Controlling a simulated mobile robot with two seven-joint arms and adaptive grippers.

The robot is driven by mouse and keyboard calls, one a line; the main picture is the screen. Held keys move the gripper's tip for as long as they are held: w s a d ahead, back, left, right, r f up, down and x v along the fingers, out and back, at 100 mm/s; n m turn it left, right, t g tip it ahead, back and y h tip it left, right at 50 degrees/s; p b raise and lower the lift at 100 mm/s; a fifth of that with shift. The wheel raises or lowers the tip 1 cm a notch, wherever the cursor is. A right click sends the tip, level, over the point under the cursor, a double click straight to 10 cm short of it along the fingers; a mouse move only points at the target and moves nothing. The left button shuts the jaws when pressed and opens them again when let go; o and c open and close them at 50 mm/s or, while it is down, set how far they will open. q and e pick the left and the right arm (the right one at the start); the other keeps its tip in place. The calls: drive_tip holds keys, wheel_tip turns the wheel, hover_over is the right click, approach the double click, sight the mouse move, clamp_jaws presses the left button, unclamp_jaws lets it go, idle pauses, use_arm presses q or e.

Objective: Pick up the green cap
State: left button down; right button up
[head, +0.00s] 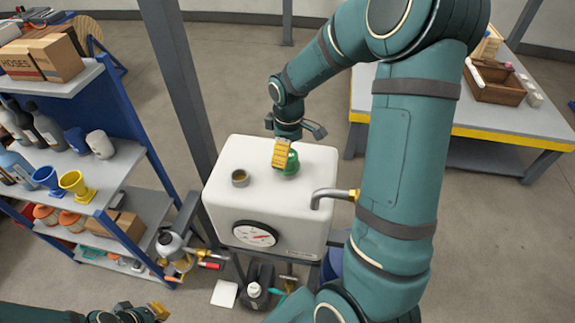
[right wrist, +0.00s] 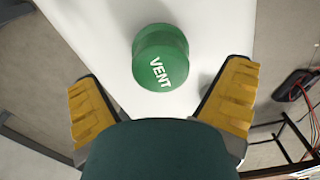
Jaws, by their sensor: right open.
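The green cap (head: 291,168) sits on top of the white tank (head: 232,155). In the right wrist view the green cap (right wrist: 161,56) is round, with VENT on its face in white letters. My right gripper (head: 283,153) is over the cap and partly hides it in the head view. In the right wrist view my right gripper (right wrist: 157,100) is open, one yellow-padded finger on each side. The cap shows ahead of the gap between them, and nothing is gripped. My left gripper (head: 142,314) is at the bottom left edge, partly cut off, away from the tank.
A small round open fitting (head: 240,178) stands on the tank left of the cap. A bent pipe (head: 330,194) and a gauge (head: 255,235) are at its front. A grey post (head: 178,75) and loaded blue shelf (head: 118,157) stand left; a yellow-edged table (head: 510,118) stands right.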

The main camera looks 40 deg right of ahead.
wheel_tip(320, 180, down, 4)
drive_tip(key=shift+r, duration=0.15)
drive_tip(key=c, duration=1.4)
wheel_tip(320, 180, up, 10)
drive_tip(key=shift+r+p, duration=0.1)
drive_tip(key=shift+p, duration=0.25)
drive_tip(key=shift+a, duration=0.1)
